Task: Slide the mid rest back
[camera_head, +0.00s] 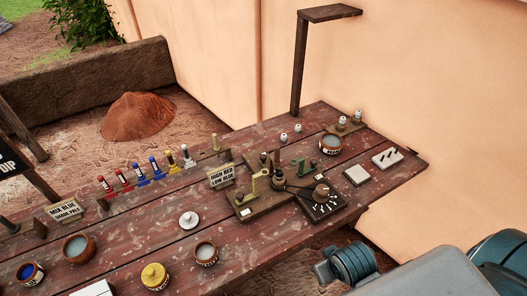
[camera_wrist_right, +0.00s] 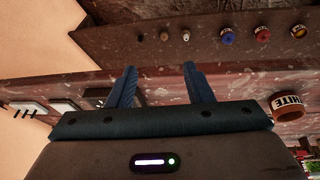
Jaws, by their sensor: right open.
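A wooden slide-like fixture (camera_head: 262,200) lies on the table in the head view. It carries an olive upright rest (camera_head: 254,185) at its near left end and a green rest (camera_head: 299,167) farther right. A dark arm with dark round posts (camera_head: 278,184) stands between them. I cannot tell for sure which piece is the mid rest. My right gripper (camera_wrist_right: 162,85) is open and empty in the right wrist view, with its blue fingers apart and nothing between them. It is apart from the fixture. My left gripper is not in view.
A dial box (camera_head: 321,203) adjoins the fixture's right side.

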